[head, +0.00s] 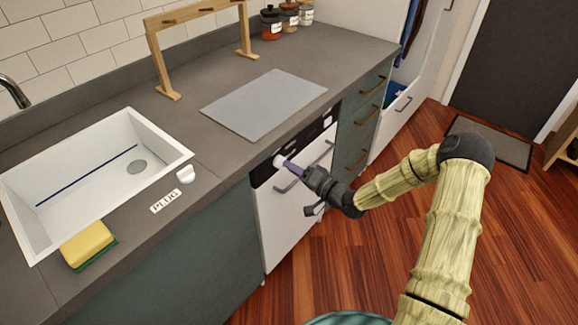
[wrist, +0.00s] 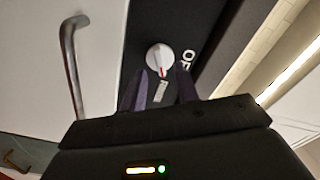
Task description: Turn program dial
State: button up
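The white round program dial (wrist: 159,56) with a red pointer line sits on the dark control panel (wrist: 190,20) of a white-fronted dishwasher. In the head view the dial (head: 279,160) shows at the panel's left end, right at my gripper's tips. My gripper (head: 288,165) points at the panel from the front. In the wrist view its two dark purple fingers (wrist: 162,82) stand apart, one at each lower side of the dial. I cannot tell whether they touch it. The lettering "OF" is readable beside the dial; the rest is hidden.
The dishwasher's bar handle (wrist: 72,65) stands out close to my gripper. The counter (head: 215,165) overhangs above the panel, with a grey mat (head: 265,103) and a white sink (head: 100,165) on it. The wooden floor (head: 340,265) in front is clear.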

jog(key=v, duration=1.5)
jog(key=s+d+n+g+h, duration=0.3)
jog(key=s+d+g+h, duration=0.15)
jog(key=h, duration=0.75)
jog(key=s+r+m+g+h, duration=0.15)
jog(key=s+r+g, duration=0.25)
jog(key=s+r, duration=0.65)
jog(key=w+a+p+v, duration=0.1)
jog(key=w+p+v, duration=0.1)
jog(key=p+v, duration=1.3)
jog(key=r+p, duration=0.1)
jog(key=p, duration=0.1)
jog(key=shift+a+h+p, duration=0.35)
jog(key=shift+p, duration=0.05)
